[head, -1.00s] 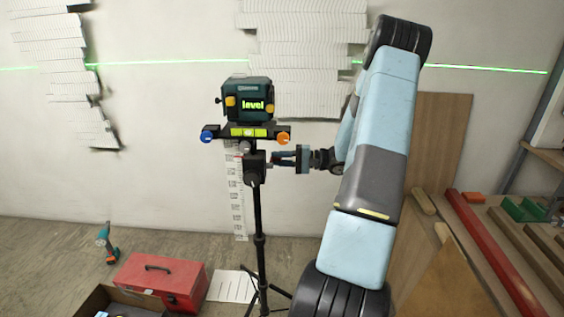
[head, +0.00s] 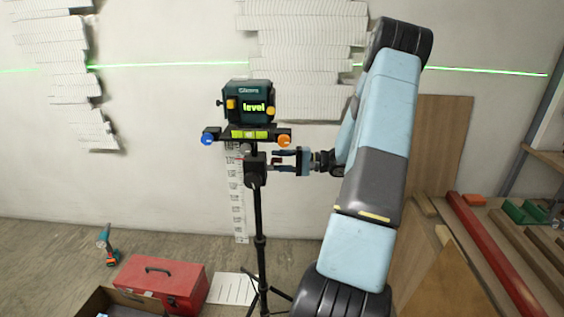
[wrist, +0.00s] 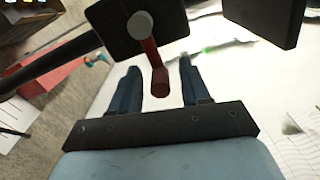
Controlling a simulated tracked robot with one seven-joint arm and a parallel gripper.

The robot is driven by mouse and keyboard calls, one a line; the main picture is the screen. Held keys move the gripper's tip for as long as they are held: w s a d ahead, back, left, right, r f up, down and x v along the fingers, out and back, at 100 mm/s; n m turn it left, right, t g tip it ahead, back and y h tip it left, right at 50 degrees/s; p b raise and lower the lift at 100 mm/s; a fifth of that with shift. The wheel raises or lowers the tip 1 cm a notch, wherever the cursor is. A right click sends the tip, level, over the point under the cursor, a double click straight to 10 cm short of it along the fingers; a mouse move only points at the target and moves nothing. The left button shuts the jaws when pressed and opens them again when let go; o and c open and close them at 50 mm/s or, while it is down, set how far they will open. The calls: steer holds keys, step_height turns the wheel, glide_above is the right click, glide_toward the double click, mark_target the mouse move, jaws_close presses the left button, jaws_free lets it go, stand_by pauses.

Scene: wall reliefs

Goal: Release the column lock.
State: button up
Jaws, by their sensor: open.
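The column lock shows in the wrist view as a dark block with a round pivot and a red lever (wrist: 155,72). In the head view its dark clamp body (head: 255,170) sits on the tripod column (head: 259,215), under the laser level (head: 248,101). My gripper (head: 275,161) is open, just right of the clamp. In the wrist view my gripper (wrist: 159,78) has one finger on each side of the lever's end, with gaps visible. The laser level's screen reads "level". The lever is too small to make out clearly in the head view.
Blue (head: 207,139) and orange (head: 285,141) knobs flank the bubble vial bar above my gripper. A red toolbox (head: 160,281), an open box and a drill (head: 106,245) lie on the floor at left. Wood boards and a red beam (head: 490,252) stand at right.

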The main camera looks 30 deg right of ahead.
steer(key=shift+d, duration=0.1)
steer(key=shift+s+d, duration=0.2)
steer(key=shift+d, duration=0.1)
steer(key=v, duration=1.3)
steer(key=shift+a, duration=0.1)
